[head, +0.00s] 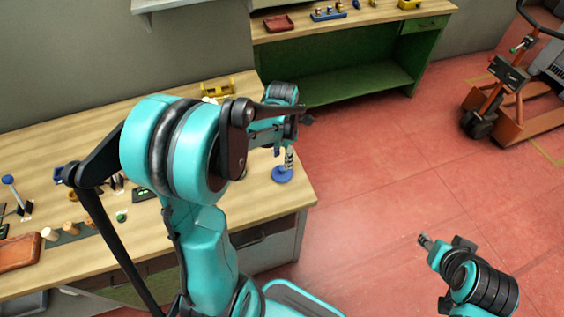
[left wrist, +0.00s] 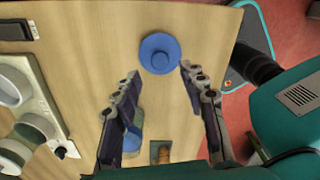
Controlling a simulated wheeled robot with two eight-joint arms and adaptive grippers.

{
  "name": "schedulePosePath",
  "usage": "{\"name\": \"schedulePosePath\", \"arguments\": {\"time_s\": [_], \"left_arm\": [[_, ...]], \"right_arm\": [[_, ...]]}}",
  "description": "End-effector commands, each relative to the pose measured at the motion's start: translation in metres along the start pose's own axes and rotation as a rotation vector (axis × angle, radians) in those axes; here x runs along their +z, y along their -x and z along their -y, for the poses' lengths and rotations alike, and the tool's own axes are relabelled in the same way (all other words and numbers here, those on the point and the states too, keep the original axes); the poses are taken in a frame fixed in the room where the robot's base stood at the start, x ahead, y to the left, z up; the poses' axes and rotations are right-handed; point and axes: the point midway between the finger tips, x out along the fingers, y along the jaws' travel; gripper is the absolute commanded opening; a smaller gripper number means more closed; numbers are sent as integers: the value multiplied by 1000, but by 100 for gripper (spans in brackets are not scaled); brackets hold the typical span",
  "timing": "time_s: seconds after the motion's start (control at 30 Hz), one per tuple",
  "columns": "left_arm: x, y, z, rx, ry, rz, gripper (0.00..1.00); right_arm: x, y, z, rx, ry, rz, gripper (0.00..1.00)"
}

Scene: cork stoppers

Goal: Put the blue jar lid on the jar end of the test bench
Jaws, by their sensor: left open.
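The blue jar lid (head: 282,175), a round disc with a raised knob, lies flat on the wooden bench near its right corner. In the left wrist view the lid (left wrist: 160,53) shows just beyond and between the fingertips, not gripped. My left gripper (head: 289,158) points down above the lid. Its two fingers stand apart and empty in the left wrist view (left wrist: 160,72). My arm hides much of the bench in the head view. I cannot pick out the jar end with certainty. My right gripper (head: 427,241) is at the lower right, away from the bench, its jaws unclear.
A white plate with round white cups (left wrist: 34,128) stands at the left in the wrist view. A cork-coloured piece (left wrist: 160,152) shows low between the fingers. Corks (head: 49,234) stand at the bench's left, and a yellow holder (head: 218,88) at its back.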

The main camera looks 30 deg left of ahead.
Motion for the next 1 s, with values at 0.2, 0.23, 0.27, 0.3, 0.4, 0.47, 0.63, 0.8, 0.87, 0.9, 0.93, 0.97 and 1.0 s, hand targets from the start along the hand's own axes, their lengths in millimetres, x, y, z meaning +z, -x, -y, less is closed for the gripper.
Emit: {"name": "schedulePosePath", "arguments": {"time_s": [0.2, 0.23, 0.27, 0.3, 0.4, 0.47, 0.63, 0.8, 0.87, 0.9, 0.93, 0.97, 1.0], "left_arm": [[0, 43, 0, 0, 0, 0, 42], [0, 47, 0, 0, 0, 0, 42], [0, 50, 0, 0, 0, 0, 42], [0, 53, 0, 0, 0, 0, 42], [0, 60, 3, 5, -36, 6, 42], [-2, 65, 8, 16, -108, 19, 42], [-9, 88, 36, 107, -576, 84, 42], [-22, 109, 71, 278, -1209, 118, 42], [-27, 114, 83, 351, -1430, 112, 42], [-30, 116, 90, 402, -1575, 101, 42], [-33, 118, 96, 442, -1683, 89, 42], [-35, 119, 101, 482, -1786, 75, 42], [-38, 120, 108, 534, -1918, 51, 42]], "right_arm": [[-8, 12, 0, 0, 0, 0, 40], [-9, 12, 0, 0, 0, 0, 40], [-9, 13, 0, 0, 0, 0, 40], [-10, 14, 0, 0, 0, 0, 40], [-10, 14, 0, 0, 0, 0, 40], [-10, 14, 0, 0, 0, 0, 40], [-10, 14, 0, 0, 0, 0, 40], [-10, 14, 0, 0, 0, 0, 40], [-10, 14, 0, 0, 0, 0, 40], [-10, 14, 0, 0, 0, 0, 40], [-10, 14, 0, 0, 0, 0, 40], [-10, 14, 0, 0, 0, 0, 40], [-10, 14, 0, 0, 0, 0, 40]]}}
